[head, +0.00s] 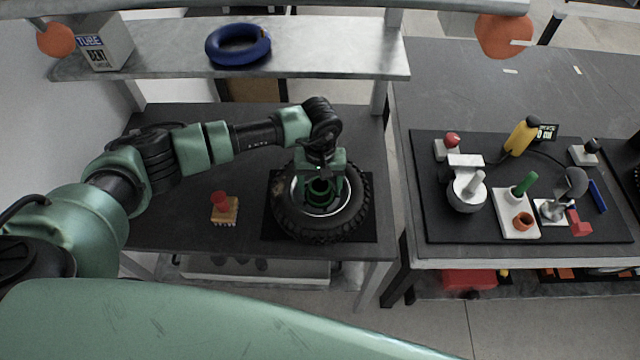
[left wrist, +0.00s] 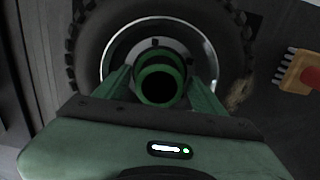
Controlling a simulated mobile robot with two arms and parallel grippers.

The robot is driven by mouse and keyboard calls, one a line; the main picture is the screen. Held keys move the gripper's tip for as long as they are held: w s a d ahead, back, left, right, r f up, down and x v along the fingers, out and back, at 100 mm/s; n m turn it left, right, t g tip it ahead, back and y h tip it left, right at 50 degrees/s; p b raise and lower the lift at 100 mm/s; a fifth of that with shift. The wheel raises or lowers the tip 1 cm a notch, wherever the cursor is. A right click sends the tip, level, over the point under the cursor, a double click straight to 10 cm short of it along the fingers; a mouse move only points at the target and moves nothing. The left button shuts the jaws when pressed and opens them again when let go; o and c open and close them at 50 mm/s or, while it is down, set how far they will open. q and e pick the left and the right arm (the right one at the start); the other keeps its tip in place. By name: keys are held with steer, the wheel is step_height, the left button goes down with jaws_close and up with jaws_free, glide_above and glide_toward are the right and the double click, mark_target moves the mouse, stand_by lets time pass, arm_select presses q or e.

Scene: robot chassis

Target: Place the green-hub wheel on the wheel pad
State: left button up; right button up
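The green-hub wheel, a black knobbly tyre (head: 289,222) with a silver rim and a green hub (left wrist: 160,68), lies flat over the wheel pad, a black square mat (head: 271,233). The tyre covers most of the pad; only its corners and edges show. I cannot tell if the tyre touches it. My left gripper (head: 320,187) points down at the wheel's centre. In the left wrist view its two fingers (left wrist: 160,88) stand on either side of the green hub, very close to it. Whether they press on it is not clear. My right gripper is not in view.
A yellowish brush-like block with a red knob (head: 222,208) stands left of the pad. A blue ring (head: 238,45) and a box (head: 101,43) sit on the shelf above. The right table holds a dark board (head: 445,229) with several tools. Bare tabletop lies left of the wheel.

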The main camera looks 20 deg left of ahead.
arm_select(q)
steer(key=shift+r, duration=0.2)
steer(key=shift+w+r, duration=0.1)
steer(key=shift+r, duration=0.3)
step_height(320, 180, up, 11)
steer(key=b, duration=0.3)
